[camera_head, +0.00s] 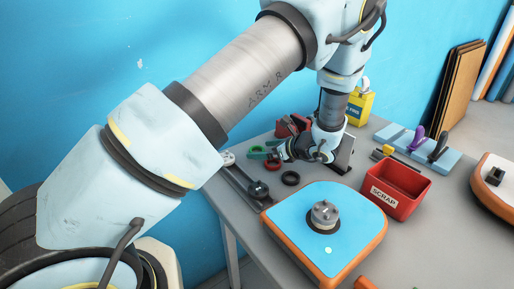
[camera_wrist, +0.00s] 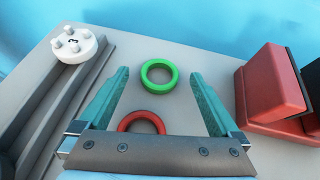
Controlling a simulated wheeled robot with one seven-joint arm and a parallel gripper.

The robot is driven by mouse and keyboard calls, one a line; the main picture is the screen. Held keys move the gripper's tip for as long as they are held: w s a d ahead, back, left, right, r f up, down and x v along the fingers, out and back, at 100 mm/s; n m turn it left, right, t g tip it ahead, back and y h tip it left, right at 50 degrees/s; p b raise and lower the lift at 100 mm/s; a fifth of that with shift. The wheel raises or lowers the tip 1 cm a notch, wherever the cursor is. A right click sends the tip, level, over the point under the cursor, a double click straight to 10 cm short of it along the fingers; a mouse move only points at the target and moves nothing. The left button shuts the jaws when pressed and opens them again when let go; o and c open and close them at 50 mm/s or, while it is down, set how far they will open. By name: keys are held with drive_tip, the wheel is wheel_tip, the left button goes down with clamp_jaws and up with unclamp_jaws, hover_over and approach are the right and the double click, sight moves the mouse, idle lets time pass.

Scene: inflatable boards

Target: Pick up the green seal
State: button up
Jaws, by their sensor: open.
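The green seal (camera_wrist: 159,63) is a bright green ring lying flat on the grey table in the wrist view. It sits between and a little beyond the tips of my gripper (camera_wrist: 158,85), whose two teal fingers are open and empty. A red ring (camera_wrist: 142,121) lies nearer, partly hidden behind the gripper body. In the head view my gripper (camera_head: 272,158) is low over the table's far left part. A green patch shows beside it there, but I cannot tell seal from finger.
In the wrist view a red block-like tool (camera_wrist: 272,88) stands right of the fingers and a dark rail with a white knob (camera_wrist: 80,45) lies left. In the head view are a dark ring (camera_head: 291,178), a red SCRAP bin (camera_head: 377,202) and a blue board (camera_head: 293,213) with a metal valve (camera_head: 324,214).

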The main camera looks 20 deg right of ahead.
drive_tip(key=shift+w+a+f, duration=0.15)
drive_tip(key=shift+w, duration=0.05)
drive_tip(key=shift+c, duration=0.2)
drive_tip(key=c, duration=1.4)
